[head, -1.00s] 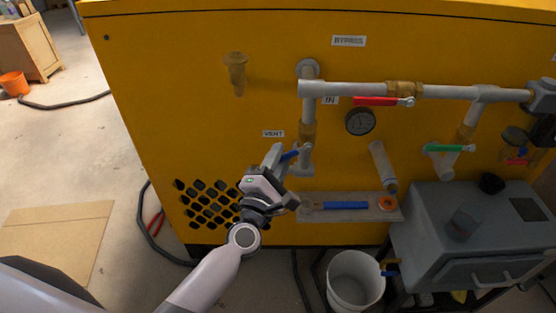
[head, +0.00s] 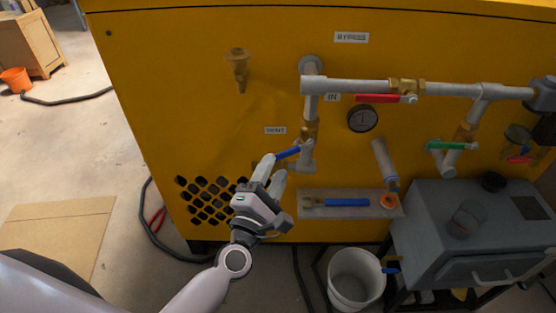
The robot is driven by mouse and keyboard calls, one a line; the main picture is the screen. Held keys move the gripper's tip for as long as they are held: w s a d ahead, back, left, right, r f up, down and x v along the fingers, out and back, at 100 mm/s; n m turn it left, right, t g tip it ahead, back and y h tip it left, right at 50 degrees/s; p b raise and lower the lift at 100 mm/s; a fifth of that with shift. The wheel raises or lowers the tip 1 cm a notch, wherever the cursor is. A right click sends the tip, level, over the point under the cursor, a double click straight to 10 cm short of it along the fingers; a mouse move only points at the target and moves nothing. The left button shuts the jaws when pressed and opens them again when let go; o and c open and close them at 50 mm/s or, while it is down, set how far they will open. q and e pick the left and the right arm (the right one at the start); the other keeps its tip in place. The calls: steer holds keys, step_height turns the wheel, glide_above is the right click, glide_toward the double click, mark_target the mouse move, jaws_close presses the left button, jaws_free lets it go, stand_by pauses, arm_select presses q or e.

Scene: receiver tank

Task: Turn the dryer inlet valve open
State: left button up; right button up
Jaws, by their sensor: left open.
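A brass valve (head: 309,132) sits on the left vertical grey pipe, just below and left of the IN label (head: 332,97). A blue lever (head: 288,153) juts left and slightly down from near this valve, below the VENT label (head: 275,130). I cannot tell for sure how the lever joins the valve. My left gripper (head: 273,170) is open, pointing up, with its fingertips just below and left of the blue lever's end. I see nothing held, and I cannot tell whether a finger touches the lever. My right gripper is not in view.
A red lever (head: 375,99) lies along the horizontal pipe under the BYPASS label (head: 351,37). A gauge (head: 362,118) and a green lever (head: 446,146) are to the right. A shelf (head: 394,209) holds a blue-handled tool (head: 347,202). A white bucket (head: 355,280) stands below.

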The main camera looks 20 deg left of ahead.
arm_select(q)
steer(key=shift+v, duration=1.25)
stand_by(1.8)
